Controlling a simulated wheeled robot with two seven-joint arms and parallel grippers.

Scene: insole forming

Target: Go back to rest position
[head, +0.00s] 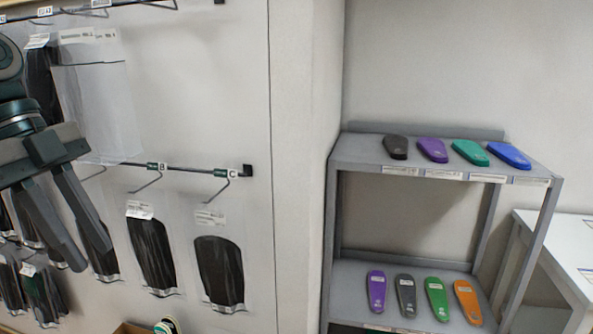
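My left gripper (82,236) is in the left of the head view, in front of the wall panel. Its two dark fingers point down and stand apart, and no object shows between their tips. Packed black insoles hang from the panel's hooks near it, one pack at the middle (151,252) and one further right (220,272). A clear, mostly see-through bag (100,110) hangs behind my gripper's upper part. My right gripper is not in view.
A grey two-level shelf (345,152) stands at the right, with several coloured insoles on each level. A white table (565,240) is at the far right. A cardboard box (130,328) shows at the bottom edge. The wall between panel and shelf is bare.

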